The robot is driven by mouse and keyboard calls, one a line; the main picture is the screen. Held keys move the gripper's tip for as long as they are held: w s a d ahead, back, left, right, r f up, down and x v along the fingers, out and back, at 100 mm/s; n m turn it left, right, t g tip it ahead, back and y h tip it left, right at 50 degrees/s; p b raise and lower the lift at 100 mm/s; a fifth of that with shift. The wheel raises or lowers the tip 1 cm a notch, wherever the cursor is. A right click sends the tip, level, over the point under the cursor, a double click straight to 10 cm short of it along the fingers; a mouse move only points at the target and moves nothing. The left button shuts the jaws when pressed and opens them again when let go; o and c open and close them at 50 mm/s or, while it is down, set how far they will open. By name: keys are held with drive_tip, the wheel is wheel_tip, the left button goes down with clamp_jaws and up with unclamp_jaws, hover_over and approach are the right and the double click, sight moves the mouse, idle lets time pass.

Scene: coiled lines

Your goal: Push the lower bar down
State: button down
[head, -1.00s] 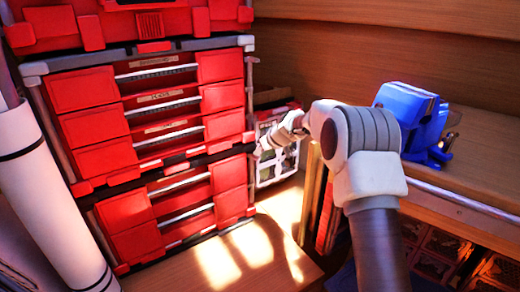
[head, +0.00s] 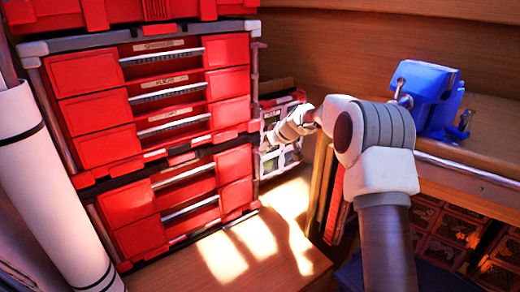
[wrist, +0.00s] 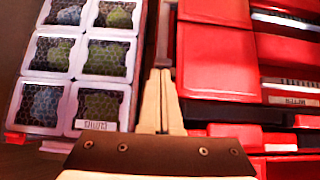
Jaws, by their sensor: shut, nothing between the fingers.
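The red drawer stack (head: 100,95) stands at the left in the head view, with silver bars across its drawer fronts. The lowest silver bar (head: 190,209) is in the bottom unit. Another silver bar (head: 183,178) runs above it. I cannot tell which one the task calls the lower bar. My gripper (head: 268,141) is beside the stack's right edge, in front of a white organizer. In the wrist view my gripper (wrist: 160,75) is shut and empty, its fingers together between the organizer and the red drawers (wrist: 217,60). Contact with either cannot be told.
The white organizer (wrist: 66,80) has clear windows over coiled lines. A blue vise (head: 428,98) sits on the wooden bench (head: 490,125) at right. White rolls (head: 45,190) stand at far left. The sunlit wooden surface (head: 245,255) in front is clear.

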drive_tip(key=shift+d+f, duration=0.15)
drive_tip(key=shift+f, duration=0.1)
drive_tip(key=w+r+p+v, duration=0.1)
drive_tip(key=v, duration=0.5)
drive_tip(key=a+r+p+v, duration=0.1)
drive_tip(key=p+v, duration=0.1)
drive_tip(key=v, duration=0.5)
drive_tip(key=shift+w+a+r, duration=0.2)
drive_tip(key=shift+w, duration=0.15)
